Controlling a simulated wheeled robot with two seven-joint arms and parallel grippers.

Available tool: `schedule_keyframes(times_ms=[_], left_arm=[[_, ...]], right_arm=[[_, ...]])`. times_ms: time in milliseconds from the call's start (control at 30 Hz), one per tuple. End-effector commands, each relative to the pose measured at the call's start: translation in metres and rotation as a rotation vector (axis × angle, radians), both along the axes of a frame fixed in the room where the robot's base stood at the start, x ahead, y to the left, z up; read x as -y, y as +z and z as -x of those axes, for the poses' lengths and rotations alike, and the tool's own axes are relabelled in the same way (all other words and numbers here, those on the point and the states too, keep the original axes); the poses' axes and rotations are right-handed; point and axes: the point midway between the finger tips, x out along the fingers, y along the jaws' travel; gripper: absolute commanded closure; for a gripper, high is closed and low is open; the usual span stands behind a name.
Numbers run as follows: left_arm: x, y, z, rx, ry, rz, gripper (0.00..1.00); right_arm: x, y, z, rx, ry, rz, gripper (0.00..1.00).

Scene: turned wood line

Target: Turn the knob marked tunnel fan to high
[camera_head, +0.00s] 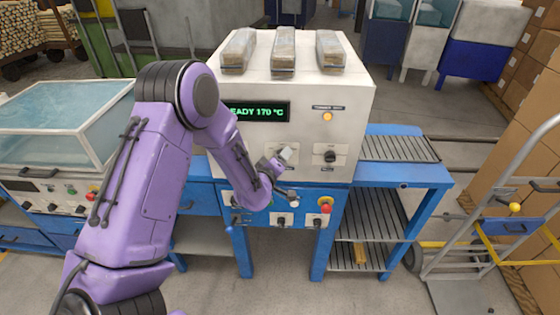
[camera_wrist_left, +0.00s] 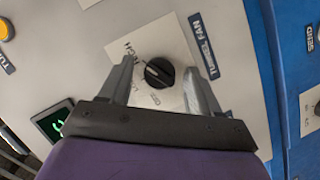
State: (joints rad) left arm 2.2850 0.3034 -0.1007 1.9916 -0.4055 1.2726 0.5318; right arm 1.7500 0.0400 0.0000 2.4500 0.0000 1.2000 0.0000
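The tunnel fan knob (camera_wrist_left: 160,73) is a round black knob on a pale plate; "TUNNEL FAN" is on a dark label (camera_wrist_left: 204,46) beside it. My left gripper (camera_wrist_left: 160,66) is open, with one finger on each side of the knob and visible gaps. In the head view my left gripper (camera_head: 286,156) is at the lower front of the white machine (camera_head: 358,110) and hides this knob. My right gripper is not in view.
A second black knob (camera_head: 329,156) sits to the right on the machine, below an orange lamp (camera_head: 327,117). A green display (camera_head: 257,111) is above. The blue panel below carries a red button (camera_head: 326,208). Wrapped blocks (camera_head: 284,52) lie on top.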

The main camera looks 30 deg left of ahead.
Motion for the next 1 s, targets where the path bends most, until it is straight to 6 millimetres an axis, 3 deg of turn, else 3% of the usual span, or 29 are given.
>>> schedule_keyframes(times_ms=[167, 400, 533, 1000], left_arm=[[0.004, 0.002, 0.016, 0.001, 0.001, 0.001, 0.37], [0.017, 0.014, 0.071, 0.001, -0.001, 0.001, 0.37], [0.022, 0.019, 0.091, -0.001, -0.001, -0.001, 0.37], [0.023, 0.023, 0.099, -0.001, -0.001, -0.001, 0.37]], right_arm=[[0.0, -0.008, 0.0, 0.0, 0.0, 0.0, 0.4], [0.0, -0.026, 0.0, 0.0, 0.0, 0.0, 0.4], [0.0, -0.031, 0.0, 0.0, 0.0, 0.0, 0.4], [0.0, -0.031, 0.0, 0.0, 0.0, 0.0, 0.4]])
